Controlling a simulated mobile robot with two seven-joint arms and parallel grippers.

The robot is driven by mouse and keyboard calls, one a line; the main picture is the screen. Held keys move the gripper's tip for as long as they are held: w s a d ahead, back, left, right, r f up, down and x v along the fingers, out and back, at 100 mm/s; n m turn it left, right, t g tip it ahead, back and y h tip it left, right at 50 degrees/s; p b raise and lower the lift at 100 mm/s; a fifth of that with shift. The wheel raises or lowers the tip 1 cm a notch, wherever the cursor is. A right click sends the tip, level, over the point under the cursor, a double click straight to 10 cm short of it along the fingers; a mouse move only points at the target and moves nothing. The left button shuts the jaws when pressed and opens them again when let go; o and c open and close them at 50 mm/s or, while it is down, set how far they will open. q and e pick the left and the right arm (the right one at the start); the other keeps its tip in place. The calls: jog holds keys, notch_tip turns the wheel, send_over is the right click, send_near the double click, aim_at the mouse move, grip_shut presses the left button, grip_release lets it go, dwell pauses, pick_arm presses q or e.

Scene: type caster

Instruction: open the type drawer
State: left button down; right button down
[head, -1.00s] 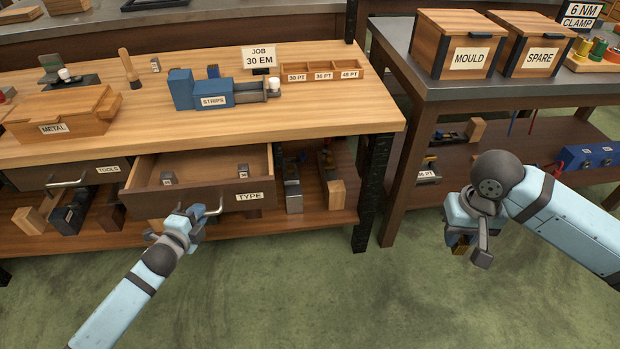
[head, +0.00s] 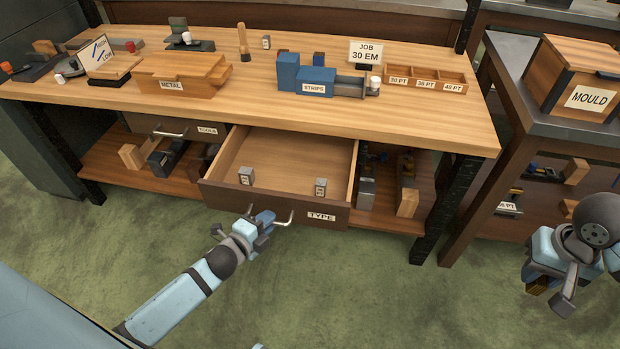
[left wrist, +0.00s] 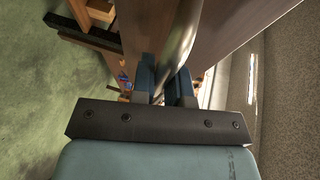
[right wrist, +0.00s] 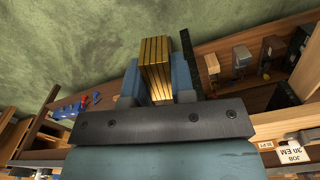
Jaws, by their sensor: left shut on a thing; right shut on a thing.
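The type drawer (head: 335,217), labelled TYPE, is pulled well out from under the wooden bench, with its inside showing. Two small grey lettered blocks stand in it, one at the left (head: 246,175) and one at the right (head: 320,187). My left gripper (head: 264,218) is shut on the drawer's metal handle (head: 291,217). In the left wrist view the handle (left wrist: 181,35) runs up from between the fingers, close to the drawer front. My right gripper (head: 540,283) is off to the right, shut on a grooved brass block (right wrist: 157,62).
The closed tools drawer (head: 190,133) is left of the type drawer. Blocks and tools lie on the shelf below (head: 180,185). A metal-topped table (head: 540,120) with the MOULD box (head: 578,85) stands at the right. Green floor in front is free.

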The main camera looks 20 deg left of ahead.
pick_arm(q)
jog(key=c, duration=1.1)
grip_release()
jog(key=shift+c, duration=0.2)
